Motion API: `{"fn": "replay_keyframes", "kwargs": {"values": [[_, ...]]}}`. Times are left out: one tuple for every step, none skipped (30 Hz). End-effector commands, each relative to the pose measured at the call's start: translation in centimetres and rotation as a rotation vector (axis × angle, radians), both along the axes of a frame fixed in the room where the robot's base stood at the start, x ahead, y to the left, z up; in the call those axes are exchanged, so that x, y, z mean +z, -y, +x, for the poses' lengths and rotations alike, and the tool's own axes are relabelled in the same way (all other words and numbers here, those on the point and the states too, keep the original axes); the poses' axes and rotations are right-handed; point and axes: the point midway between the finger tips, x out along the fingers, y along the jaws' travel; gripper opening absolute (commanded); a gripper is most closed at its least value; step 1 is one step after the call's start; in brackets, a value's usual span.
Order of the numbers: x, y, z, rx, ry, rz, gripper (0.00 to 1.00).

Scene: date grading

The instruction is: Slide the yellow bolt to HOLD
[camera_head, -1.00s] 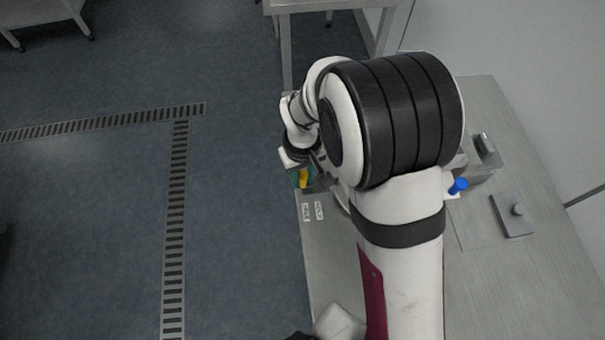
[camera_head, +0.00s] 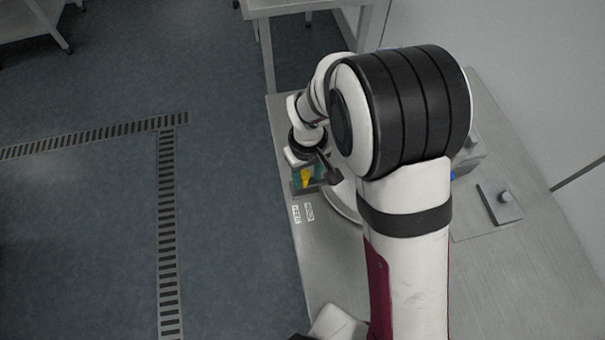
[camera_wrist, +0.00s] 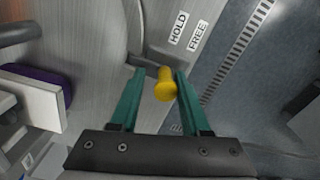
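The yellow bolt (camera_wrist: 165,86) shows in the wrist view between the two green fingers of my gripper (camera_wrist: 159,72). The fingers stand apart, with the bolt close to the right finger and a clear gap to the left one; whether it touches the right finger I cannot tell. The white HOLD label (camera_wrist: 179,28) and FREE label (camera_wrist: 197,38) lie on the metal surface just beyond the fingertips. In the head view the bolt (camera_head: 306,177) shows as a small yellow patch at my gripper, near the table's left edge, partly hidden by my wrist.
The metal table (camera_head: 500,285) has free room at front right. A flat plate with a knob (camera_head: 501,205) lies at its right. A blue thing (camera_head: 452,175) is mostly hidden behind my arm. In the wrist view, a white and purple object (camera_wrist: 40,92) is at the left.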

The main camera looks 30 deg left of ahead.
Motion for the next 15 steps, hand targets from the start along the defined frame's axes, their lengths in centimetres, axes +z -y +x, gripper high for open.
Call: {"fn": "replay_keyframes", "kwargs": {"values": [[0.0, 0.0, 0.0, 0.000, 0.000, 0.000, 0.51], [0.0, 0.0, 0.0, 0.000, -0.001, 0.000, 0.53], [0.0, 0.0, -0.1, 0.000, -0.001, 0.000, 0.53], [0.0, 0.0, -0.1, 0.000, -0.001, 0.000, 0.53], [0.0, 0.0, -0.1, 0.000, -0.001, 0.000, 0.53], [0.0, -0.1, -0.1, 0.000, -0.002, 0.000, 0.53], [0.0, -0.1, -0.1, 0.000, -0.002, 0.000, 0.53], [0.0, -0.1, -0.1, -0.001, -0.002, 0.000, 0.53], [0.0, -0.1, -0.1, -0.001, -0.002, 0.000, 0.53], [0.2, -0.1, -0.1, -0.001, -0.002, 0.001, 0.53], [0.4, -0.1, -0.1, -0.001, -0.002, 0.001, 0.53], [0.8, -0.1, -0.1, -0.001, -0.001, 0.002, 0.53], [1.3, -0.2, -0.1, -0.001, 0.000, 0.002, 0.53], [1.8, -0.2, -0.1, -0.001, 0.000, 0.002, 0.53], [2.7, -0.2, -0.1, -0.001, 0.000, 0.004, 0.53]]}}
